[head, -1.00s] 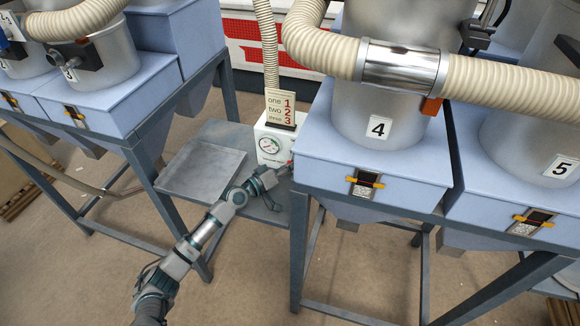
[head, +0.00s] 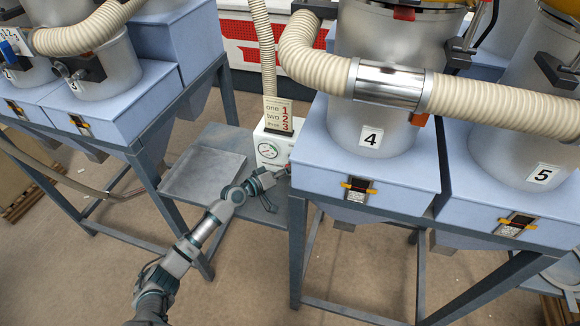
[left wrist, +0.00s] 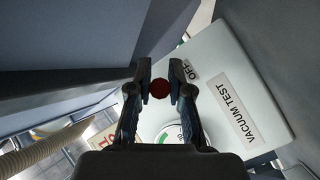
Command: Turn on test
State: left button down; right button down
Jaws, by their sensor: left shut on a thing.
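The white vacuum test box (head: 270,134) stands on the low grey shelf between the blue stations, with a round gauge (head: 267,150) on its face. In the left wrist view its white panel (left wrist: 215,65) carries a "VACUUM TEST" label (left wrist: 238,108) and a partly covered "OFF" label (left wrist: 191,81). A dark red round knob (left wrist: 160,89) sits between the fingertips. My left gripper (left wrist: 160,84) is shut on this knob; in the head view the gripper (head: 283,172) is at the box's right side, partly tucked beside the blue station. The gauge reading is too small to tell. My right gripper is out of view.
Blue station 4 (head: 330,168) with its grey legs stands close right of the gripper. Beige hoses (head: 470,103) run above. The grey shelf (head: 207,172) is bare on the left.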

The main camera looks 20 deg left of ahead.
aim_at(287, 165)
pick_arm(q)
jog(key=r+n+g+p, duration=0.1)
jog(key=p, duration=0.3)
jog(key=r+g+y+p, duration=0.1)
jog(key=p, duration=0.3)
jog(key=r+n+g+y+p, duration=0.1)
jog(key=r+p, duration=0.1)
jog(key=p, duration=0.2)
jog(key=shift+w+a+n+g+p, duration=0.1)
jog(key=shift+a+n+g+p, duration=0.2)
jog(key=shift+g, duration=0.1)
jog(key=shift+n+g+p, duration=0.3)
jog(key=shift+g, duration=0.4)
jog(key=shift+w+r+n+g+y, duration=0.1)
jog(key=shift+r+n+g+y, duration=0.15)
jog(key=shift+g, duration=0.35)
jog(key=shift+w+r+n+g+y, duration=0.15)
jog(key=shift+n+g, duration=0.1)
jog(key=shift+g, duration=0.35)
jog(key=c, duration=1.1)
grip_release()
jog(key=shift+o, duration=0.2)
jog(key=shift+f, duration=0.1)
jog(key=shift+s+a, duration=0.15)
jog(key=shift+a, duration=0.05)
